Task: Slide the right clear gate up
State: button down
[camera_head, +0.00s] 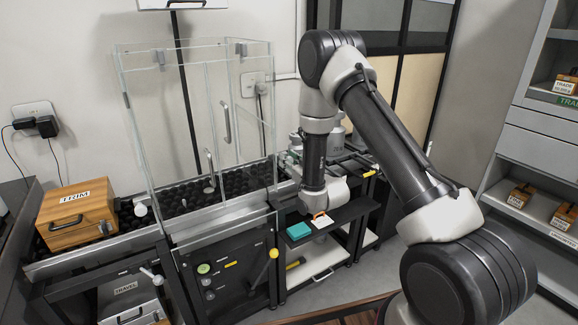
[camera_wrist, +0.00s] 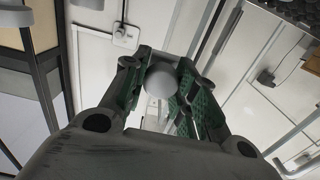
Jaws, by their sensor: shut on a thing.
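A clear-walled enclosure stands at the left in the head view. Its right clear panel (camera_head: 252,105) is upright, with a thin metal frame. A curved handle (camera_head: 226,123) shows through the clear walls. My gripper (camera_wrist: 158,82) is shut on a round pale knob (camera_wrist: 158,79), which sits between the green finger pads in the wrist view. What the knob is fixed to is hidden. In the head view my wrist is right of the enclosure, and my fingers are not clearly seen there.
A wooden TRIM box (camera_head: 75,218) sits on the left bench. A pale round knob (camera_head: 140,210) stands near the enclosure's left front. A yellow-knobbed lever (camera_head: 273,254) is on the black front panel. A teal block (camera_head: 298,231) lies on a dark shelf below my wrist. Shelves stand at right.

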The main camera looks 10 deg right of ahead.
notch_tip(320, 180, up, 24)
jog(key=shift+f, duration=0.2)
jog(key=shift+r, duration=0.15)
jog(key=c, duration=1.4)
grip_release()
jog(key=v, duration=0.7)
jog(key=shift+s+d, duration=0.1)
jog(key=shift+s, duration=0.15)
